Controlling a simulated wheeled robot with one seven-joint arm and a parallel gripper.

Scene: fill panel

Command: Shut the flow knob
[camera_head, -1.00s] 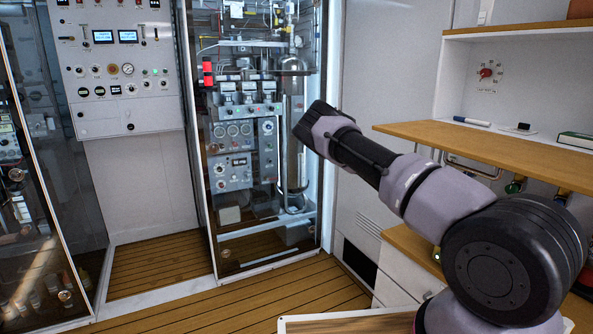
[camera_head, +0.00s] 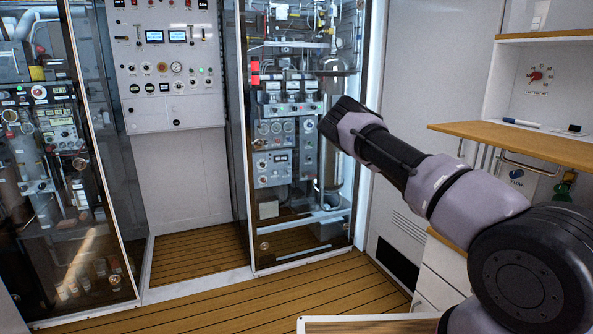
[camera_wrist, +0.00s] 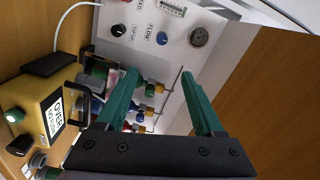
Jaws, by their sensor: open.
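In the wrist view, the flow knob (camera_wrist: 162,38) is a small blue round knob on a pale panel (camera_wrist: 182,32), beside the word FLOW. The picture there is turned on its side. My gripper (camera_wrist: 160,74) is open, with two green fingers apart and nothing between them. The knob lies beyond the fingertips, apart from them. In the head view, the FLOW label and blue knob (camera_head: 514,173) show small under the right shelf. My gripper's fingers cannot be made out there.
A black knob (camera_wrist: 118,31) and a gauge (camera_wrist: 199,37) flank the flow knob. Valves with coloured handles (camera_wrist: 150,88) and a yellow box (camera_wrist: 35,112) lie near my fingers. A wooden shelf (camera_head: 520,140) overhangs the panel. Glass-fronted cabinets (camera_head: 300,150) stand left; the floor before them is clear.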

